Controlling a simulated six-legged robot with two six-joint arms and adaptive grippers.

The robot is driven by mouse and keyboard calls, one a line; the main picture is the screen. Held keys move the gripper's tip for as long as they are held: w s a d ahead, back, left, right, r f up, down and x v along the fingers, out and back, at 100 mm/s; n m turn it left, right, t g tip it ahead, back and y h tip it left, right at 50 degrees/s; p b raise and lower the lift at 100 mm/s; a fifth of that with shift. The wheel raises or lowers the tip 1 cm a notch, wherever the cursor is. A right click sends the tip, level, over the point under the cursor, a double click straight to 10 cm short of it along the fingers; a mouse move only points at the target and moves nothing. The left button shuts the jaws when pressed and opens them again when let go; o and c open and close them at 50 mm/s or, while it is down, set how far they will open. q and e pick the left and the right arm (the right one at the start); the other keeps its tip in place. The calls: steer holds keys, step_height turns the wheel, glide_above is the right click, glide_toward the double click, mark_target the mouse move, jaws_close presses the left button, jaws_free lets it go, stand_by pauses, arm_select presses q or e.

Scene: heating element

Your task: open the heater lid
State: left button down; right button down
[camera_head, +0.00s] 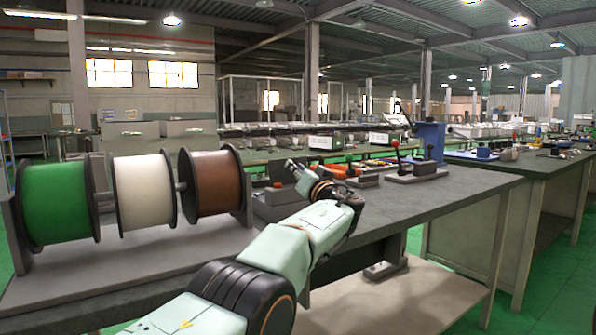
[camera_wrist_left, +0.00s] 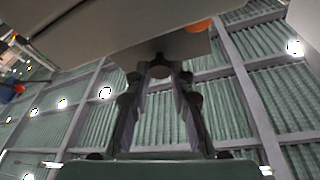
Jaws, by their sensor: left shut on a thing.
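The heater (camera_head: 272,212) is a dark grey box on the grey workbench, beyond the spools and partly hidden by my left arm. A grey raised part that looks like its lid (camera_head: 279,170) stands above it; how far it is open I cannot tell. My left gripper (camera_head: 294,166) is at that part, small in the head view. In the left wrist view, its two fingers (camera_wrist_left: 160,72) close around a small round handle under a broad grey panel (camera_wrist_left: 120,25), which looks like the lid. My right gripper is not in view.
Green, white (camera_head: 145,190) and brown wire spools stand on a rack at the left of the bench. Tools with red and black handles and a blue stand (camera_head: 430,141) sit farther right. The bench top (camera_head: 440,195) at the right front is clear.

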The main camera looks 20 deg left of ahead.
arm_select(q)
steer(key=shift+a+f, duration=0.1)
steer(key=shift+f, duration=0.2)
steer(key=c, duration=1.6)
jaws_free()
steer(key=o, duration=0.4)
steer(key=shift+r, duration=0.2)
steer(key=shift+o, duration=0.2)
